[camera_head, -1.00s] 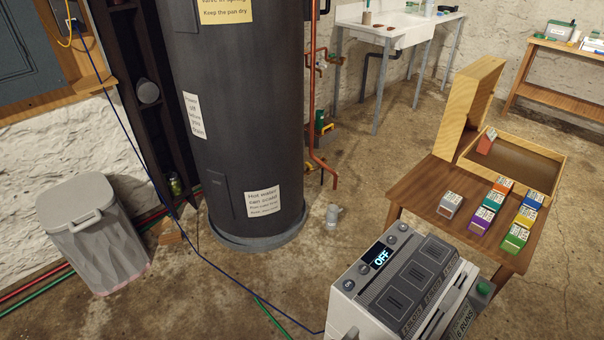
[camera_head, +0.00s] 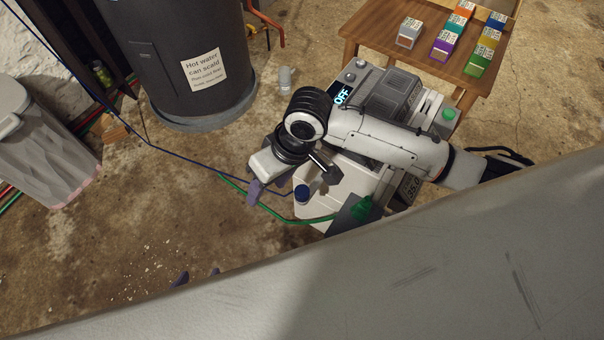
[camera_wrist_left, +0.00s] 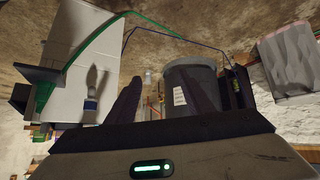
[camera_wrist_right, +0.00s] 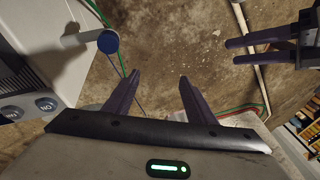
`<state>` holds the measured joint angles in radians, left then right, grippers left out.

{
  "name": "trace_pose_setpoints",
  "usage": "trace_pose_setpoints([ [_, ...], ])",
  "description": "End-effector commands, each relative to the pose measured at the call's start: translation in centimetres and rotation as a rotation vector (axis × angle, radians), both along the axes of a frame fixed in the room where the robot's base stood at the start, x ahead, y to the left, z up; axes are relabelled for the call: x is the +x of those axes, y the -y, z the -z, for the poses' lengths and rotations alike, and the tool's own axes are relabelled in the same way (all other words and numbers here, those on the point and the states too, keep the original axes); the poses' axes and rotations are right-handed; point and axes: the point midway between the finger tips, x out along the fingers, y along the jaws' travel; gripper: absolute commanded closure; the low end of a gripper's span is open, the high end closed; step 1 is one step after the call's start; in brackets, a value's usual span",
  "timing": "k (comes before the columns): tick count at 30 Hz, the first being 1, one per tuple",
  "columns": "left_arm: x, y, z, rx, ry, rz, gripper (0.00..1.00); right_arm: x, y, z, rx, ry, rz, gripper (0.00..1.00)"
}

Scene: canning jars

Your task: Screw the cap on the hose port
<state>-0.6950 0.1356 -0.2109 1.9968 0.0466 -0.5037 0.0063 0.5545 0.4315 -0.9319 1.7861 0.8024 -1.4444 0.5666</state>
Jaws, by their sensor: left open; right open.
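The blue cap (camera_head: 302,193) sits at the end of a pale stub, the hose port, on the side of the white-grey machine (camera_head: 335,192). The cap (camera_wrist_right: 108,42) and its stub (camera_wrist_right: 78,39) show clearly in the right wrist view, and the cap is also in the left wrist view (camera_wrist_left: 90,105). How tightly it sits I cannot tell. My right gripper (camera_head: 268,189) is open and empty, just left of the cap, not touching it. My left gripper (camera_head: 197,275) is open and empty, lower left, mostly hidden behind a large pale surface in front.
A green hose (camera_head: 262,207) runs to a green fitting (camera_head: 363,207) beside the machine. A blue cord (camera_head: 180,158) hangs across the floor. A dark tank (camera_head: 180,60), grey bin (camera_head: 45,150) and table with boxes (camera_head: 375,30) stand around.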

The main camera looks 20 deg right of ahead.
Motion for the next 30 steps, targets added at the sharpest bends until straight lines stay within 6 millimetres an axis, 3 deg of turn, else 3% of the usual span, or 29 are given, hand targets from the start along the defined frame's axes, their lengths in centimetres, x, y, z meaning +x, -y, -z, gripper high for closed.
trace_pose_setpoints([
  [1,-0.1,0.1,1.4,0.000,-0.002,0.001,0.53,0.8,1.5,0.4,-0.066,-0.013,-0.002,0.49],
  [6,0.0,0.2,2.3,-0.002,0.004,0.005,0.53,1.3,5.8,-0.7,-0.241,-0.082,0.022,0.49],
  [9,0.1,0.3,2.5,-0.002,0.006,0.006,0.53,1.4,7.3,-1.3,-0.297,-0.102,0.036,0.49],
  [16,0.4,0.4,2.4,-0.006,0.016,0.006,0.53,1.3,7.9,-0.1,-0.322,-0.114,0.042,0.49],
  [30,0.4,0.4,4.2,-0.012,0.013,0.006,0.53,1.4,7.8,7.5,-0.319,-0.111,0.041,0.49],
])
